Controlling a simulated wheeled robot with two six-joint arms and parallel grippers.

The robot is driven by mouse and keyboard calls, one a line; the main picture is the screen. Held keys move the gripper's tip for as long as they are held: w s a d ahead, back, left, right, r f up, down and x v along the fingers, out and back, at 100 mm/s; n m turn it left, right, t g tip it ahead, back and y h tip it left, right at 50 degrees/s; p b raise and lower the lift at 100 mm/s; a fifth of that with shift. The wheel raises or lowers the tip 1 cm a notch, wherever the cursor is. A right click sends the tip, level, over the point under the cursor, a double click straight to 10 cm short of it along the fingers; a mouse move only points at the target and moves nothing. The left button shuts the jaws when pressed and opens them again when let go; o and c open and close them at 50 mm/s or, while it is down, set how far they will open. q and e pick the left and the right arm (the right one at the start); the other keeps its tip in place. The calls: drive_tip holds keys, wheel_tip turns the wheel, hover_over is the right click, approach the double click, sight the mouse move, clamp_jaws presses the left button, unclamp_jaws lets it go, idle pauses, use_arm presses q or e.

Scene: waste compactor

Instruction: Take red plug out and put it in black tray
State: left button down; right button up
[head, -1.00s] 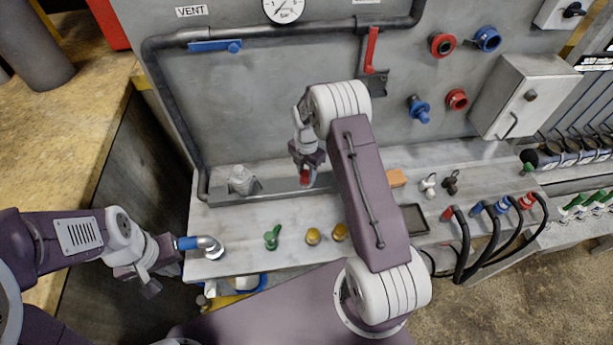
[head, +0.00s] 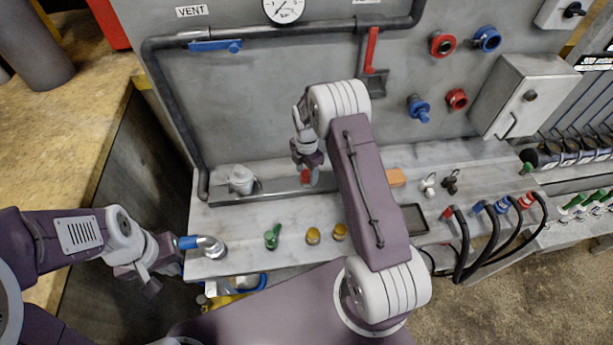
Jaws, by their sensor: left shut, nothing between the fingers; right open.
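A small red plug (head: 305,176) stands at the grey channel along the back of the bench; its upper part is hidden by my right gripper. My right gripper (head: 306,168) is open, pointing down, directly over the plug with its fingers at it; I cannot tell whether they touch it. The shallow black tray (head: 414,220) lies on the bench to the right, partly behind my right arm. My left gripper (head: 150,284) is shut and empty, off the bench's left end, below the blue-collared pipe elbow.
A green plug (head: 272,237) and two yellow plugs (head: 313,236) (head: 340,232) stand along the bench front. An orange block (head: 397,178) and black hoses (head: 464,245) lie right. A red-handled valve (head: 371,52) hangs on the back panel.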

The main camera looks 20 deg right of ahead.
drive_tip(key=m, duration=0.5)
drive_tip(key=shift+m, duration=0.3)
drive_tip(key=m, duration=0.3)
drive_tip(key=shift+m+p, duration=0.3)
drive_tip(key=m, duration=0.8)
drive_tip(key=shift+m, duration=0.4)
clamp_jaws()
drive_tip(key=n, duration=0.5)
drive_tip(key=shift+p, duration=0.3)
drive_tip(key=n, duration=0.5)
